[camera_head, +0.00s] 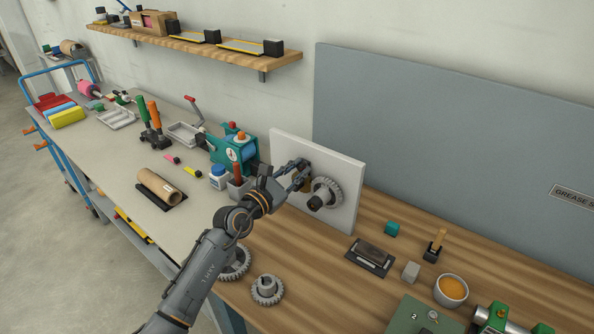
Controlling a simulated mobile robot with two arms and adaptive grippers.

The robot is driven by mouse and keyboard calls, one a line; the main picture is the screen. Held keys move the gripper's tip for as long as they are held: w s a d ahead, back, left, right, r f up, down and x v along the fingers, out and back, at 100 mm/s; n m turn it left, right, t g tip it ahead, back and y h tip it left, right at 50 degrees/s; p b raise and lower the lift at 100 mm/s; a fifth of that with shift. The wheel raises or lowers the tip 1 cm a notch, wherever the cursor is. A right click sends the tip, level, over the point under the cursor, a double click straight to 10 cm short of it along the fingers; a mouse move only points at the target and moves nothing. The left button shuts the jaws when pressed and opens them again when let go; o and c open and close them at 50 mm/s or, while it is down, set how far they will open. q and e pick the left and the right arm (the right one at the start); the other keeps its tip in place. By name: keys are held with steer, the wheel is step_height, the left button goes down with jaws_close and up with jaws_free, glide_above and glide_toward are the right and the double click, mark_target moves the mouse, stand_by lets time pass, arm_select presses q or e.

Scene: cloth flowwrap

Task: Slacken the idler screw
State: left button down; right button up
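A white upright panel (344,170) stands on the wooden bench and carries a grey toothed gear (328,188) with a dark hub. A small brownish part (306,185), perhaps the idler screw, shows on the panel just left of the gear. My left gripper (301,173) is at this part, its dark fingers in front of the panel and partly covering it. The view is too small to tell whether the fingers are closed on it. My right gripper is not in view.
Two loose gears, one (267,290) clear and one (235,263) partly behind my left arm, lie on the bench front. A teal machine (232,150) stands left of the panel.

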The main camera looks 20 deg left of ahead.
arm_select(q)
steer(key=shift+r+n+p, duration=0.2)
steer(key=shift+n+p, duration=0.85)
steer(key=shift+n, duration=0.05)
steer(key=n+p, duration=0.2)
steer(key=n, duration=0.1)
steer(key=shift+p, duration=0.35)
steer(key=n+p, duration=0.2)
steer(key=n, duration=0.2)
steer(key=shift+f+n+p, duration=0.15)
steer(key=shift+n+p, duration=0.65)
steer(key=shift+n, duration=1.1)
steer(key=c, duration=1.2)
jaws_free()
